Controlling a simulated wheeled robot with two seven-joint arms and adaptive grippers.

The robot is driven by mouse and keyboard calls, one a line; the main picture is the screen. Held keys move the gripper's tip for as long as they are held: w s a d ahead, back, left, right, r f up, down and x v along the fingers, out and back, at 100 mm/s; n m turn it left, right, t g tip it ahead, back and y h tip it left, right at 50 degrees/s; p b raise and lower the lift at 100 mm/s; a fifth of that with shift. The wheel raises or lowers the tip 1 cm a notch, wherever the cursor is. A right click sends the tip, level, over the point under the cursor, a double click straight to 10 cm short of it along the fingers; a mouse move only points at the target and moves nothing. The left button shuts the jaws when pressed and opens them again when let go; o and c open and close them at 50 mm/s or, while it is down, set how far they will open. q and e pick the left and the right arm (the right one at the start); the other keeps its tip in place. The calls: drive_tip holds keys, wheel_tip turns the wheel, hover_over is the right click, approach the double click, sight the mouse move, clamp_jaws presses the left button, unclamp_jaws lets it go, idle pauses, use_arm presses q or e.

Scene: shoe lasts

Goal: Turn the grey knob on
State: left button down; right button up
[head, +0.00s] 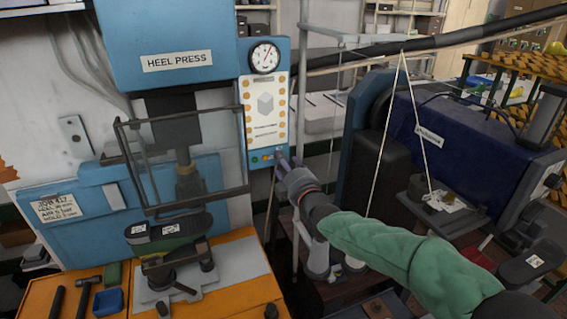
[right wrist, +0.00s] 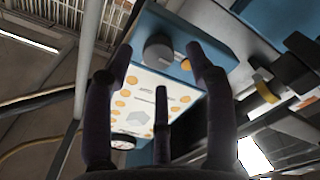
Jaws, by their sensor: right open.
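The grey knob (right wrist: 158,50) is a round cap on the lower end of the blue control box (right wrist: 205,20) in the right wrist view. In the head view the box (head: 251,110) hangs right of the heel press, and my right gripper (head: 285,163) is at its lower edge. The knob cannot be made out there. My right gripper's dark fingers (right wrist: 160,68) are spread and empty in the right wrist view. The knob appears between their tips, and I see no finger closed on it. The knob's turn position cannot be told. My left gripper is not in view.
The heel press (head: 165,55) stands left of the box, with a dark guard frame (head: 125,165) and a shoe last below. A pressure gauge (head: 264,57) tops the box. An upright pole and a blue machine (head: 425,130) with hanging cords stand to the right.

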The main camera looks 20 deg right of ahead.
drive_tip(key=shift+w, duration=0.8)
drive_tip(key=shift+d, duration=0.1)
clamp_jaws()
